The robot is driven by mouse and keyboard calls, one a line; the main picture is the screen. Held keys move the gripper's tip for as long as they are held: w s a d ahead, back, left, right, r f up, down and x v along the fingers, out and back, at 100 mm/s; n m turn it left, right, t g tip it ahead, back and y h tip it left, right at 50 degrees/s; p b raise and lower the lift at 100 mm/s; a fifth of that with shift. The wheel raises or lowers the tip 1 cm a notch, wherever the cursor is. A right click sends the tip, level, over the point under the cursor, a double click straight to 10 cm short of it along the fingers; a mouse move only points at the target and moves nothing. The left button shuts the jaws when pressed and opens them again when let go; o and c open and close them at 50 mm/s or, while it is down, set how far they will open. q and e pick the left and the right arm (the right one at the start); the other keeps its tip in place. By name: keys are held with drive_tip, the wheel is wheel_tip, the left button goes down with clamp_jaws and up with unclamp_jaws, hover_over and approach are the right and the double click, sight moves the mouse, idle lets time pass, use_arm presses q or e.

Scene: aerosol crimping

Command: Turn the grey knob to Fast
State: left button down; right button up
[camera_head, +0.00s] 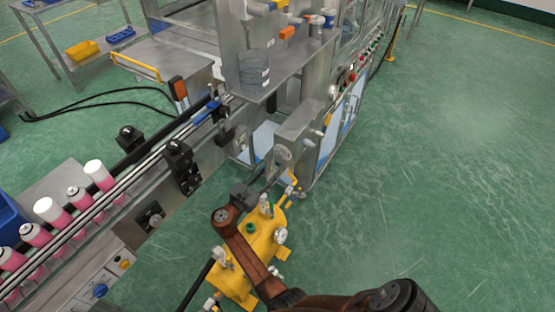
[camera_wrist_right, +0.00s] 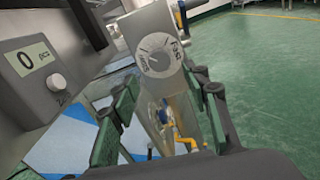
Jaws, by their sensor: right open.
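The grey knob (camera_wrist_right: 156,55) is a round dial on the end face of a grey metal box (camera_wrist_right: 148,22). "Fast" is printed at its right in the wrist view, with another word, hard to read, at its left. A dark mark crosses its face; I cannot tell exactly where it points. My right gripper (camera_wrist_right: 170,100) is open and empty, its green-padded fingers on both sides below the knob, apart from it. In the head view, my right gripper (camera_head: 252,190) is just below the box (camera_head: 300,125). My left gripper is out of view.
A counter box (camera_wrist_right: 30,75) reading "0 pcs" stands left in the wrist view. A yellow tank (camera_head: 262,240) with valves lies under my right arm. The conveyor (camera_head: 115,195) with pink cans is at left. Green floor at right is clear.

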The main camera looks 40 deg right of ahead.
sight(279, 156)
drive_tip(key=b+x, duration=0.1)
drive_tip(key=x, duration=0.5)
drive_tip(key=shift+w+d+r, duration=0.1)
drive_tip(key=shift+w+d, duration=0.05)
drive_tip(key=shift+d, duration=0.15)
drive_tip(key=shift+w+d, duration=0.1)
drive_tip(key=shift+d, duration=0.3)
drive_tip(key=c, duration=0.4)
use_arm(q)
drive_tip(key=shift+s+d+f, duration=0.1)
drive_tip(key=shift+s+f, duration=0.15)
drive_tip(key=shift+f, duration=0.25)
use_arm(e)
drive_tip(key=c, duration=0.8)
